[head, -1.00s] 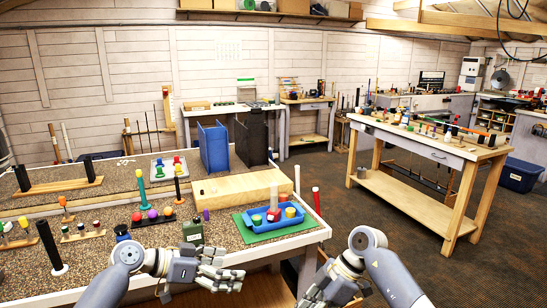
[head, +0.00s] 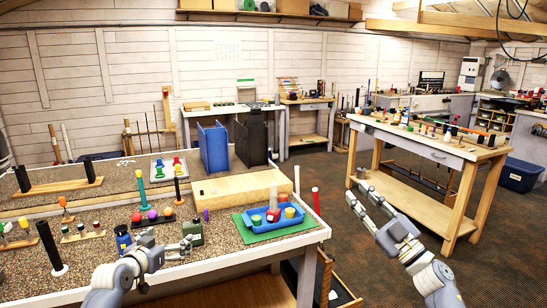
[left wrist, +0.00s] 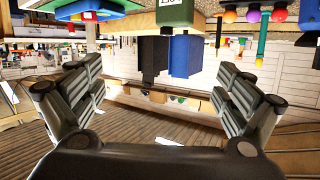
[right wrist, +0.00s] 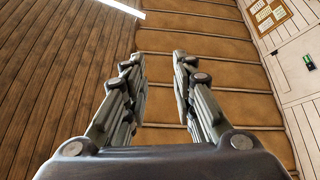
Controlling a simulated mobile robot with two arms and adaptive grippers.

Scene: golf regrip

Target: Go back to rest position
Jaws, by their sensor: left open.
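My left gripper (head: 172,242) is over the front edge of the near workbench (head: 230,258), beside a dark green box-shaped container (head: 193,232). Whether it touches the container cannot be told. In the left wrist view its two fingers (left wrist: 160,85) are spread wide with nothing between them. My right gripper (head: 361,192) is raised in the air to the right of the near bench, with its fingers pointing up and away. In the right wrist view its fingers (right wrist: 159,58) are nearly parallel, with an empty gap between them.
A blue tray (head: 252,228) with coloured cups sits on a green mat at the bench's right corner. A black upright grip (head: 50,245) and a blue can (head: 122,238) stand near the left arm. A second bench (head: 430,150) stands at right. Open floor lies between the benches.

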